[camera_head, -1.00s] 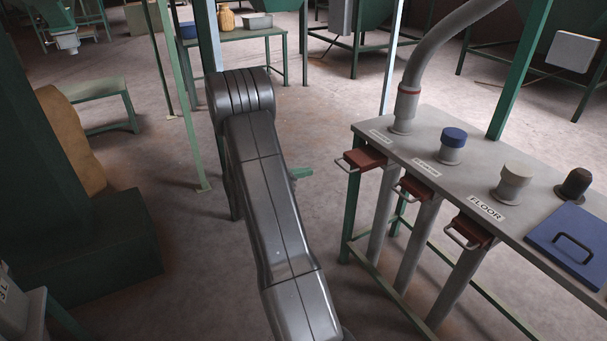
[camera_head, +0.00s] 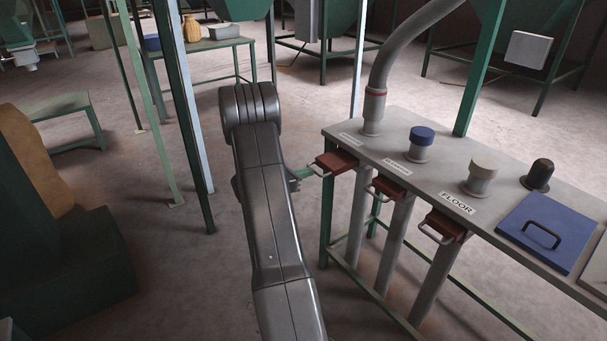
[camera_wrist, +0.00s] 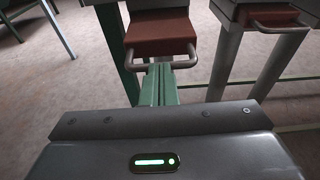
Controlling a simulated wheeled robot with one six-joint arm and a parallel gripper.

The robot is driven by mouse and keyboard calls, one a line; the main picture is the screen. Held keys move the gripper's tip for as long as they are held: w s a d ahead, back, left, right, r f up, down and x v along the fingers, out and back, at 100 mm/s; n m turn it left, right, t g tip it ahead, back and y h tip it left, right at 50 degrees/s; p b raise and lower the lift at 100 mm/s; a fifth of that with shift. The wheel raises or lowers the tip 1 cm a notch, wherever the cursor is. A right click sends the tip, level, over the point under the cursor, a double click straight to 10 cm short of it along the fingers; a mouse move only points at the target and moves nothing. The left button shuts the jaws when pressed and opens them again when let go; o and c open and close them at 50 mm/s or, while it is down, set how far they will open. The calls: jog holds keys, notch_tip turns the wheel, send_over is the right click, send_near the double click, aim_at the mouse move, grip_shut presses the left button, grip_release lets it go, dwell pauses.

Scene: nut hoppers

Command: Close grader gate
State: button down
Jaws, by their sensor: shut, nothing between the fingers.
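Three red-brown slide gates with metal loop handles stick out from the front edge of a grey bench. The right gate (camera_head: 447,224) sits by the FLOOR label; the other two labels are too small to read surely. The left gate (camera_head: 338,160), under the hose port, also shows in the wrist view (camera_wrist: 160,38), standing out further than its neighbour (camera_wrist: 275,18). My gripper (camera_head: 306,173) is shut and empty, its green fingers (camera_wrist: 160,72) pointing at the left gate's handle (camera_wrist: 162,64). The fingertips are at the handle; I cannot tell whether they touch.
The grey bench (camera_head: 405,152) carries a bent hose (camera_head: 385,60), capped ports and a blue lid (camera_head: 547,233). Pipes and green legs stand below it. Green posts (camera_head: 185,110) rise left of my arm. Open floor lies between.

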jog(key=x, duration=0.2)
jog(key=b+x, duration=0.1)
jog(key=x, duration=0.1)
jog(key=r+b+x, duration=0.1)
jog(key=x, duration=0.1)
jog(key=shift+w+d, duration=0.3)
jog(key=shift+d, duration=0.1)
jog(key=shift+w+d+r, duration=0.15)
jog(key=shift+w+d, duration=0.05)
jog(key=shift+d, duration=0.05)
jog(key=shift+r, duration=0.2)
jog(key=shift+s+a, duration=0.25)
jog(key=shift+a, duration=0.15)
jog(key=p, duration=0.1)
send_near(324, 164)
jog(key=v, duration=0.4)
jog(key=shift+a+f, duration=0.15)
jog(key=shift+f, duration=0.1)
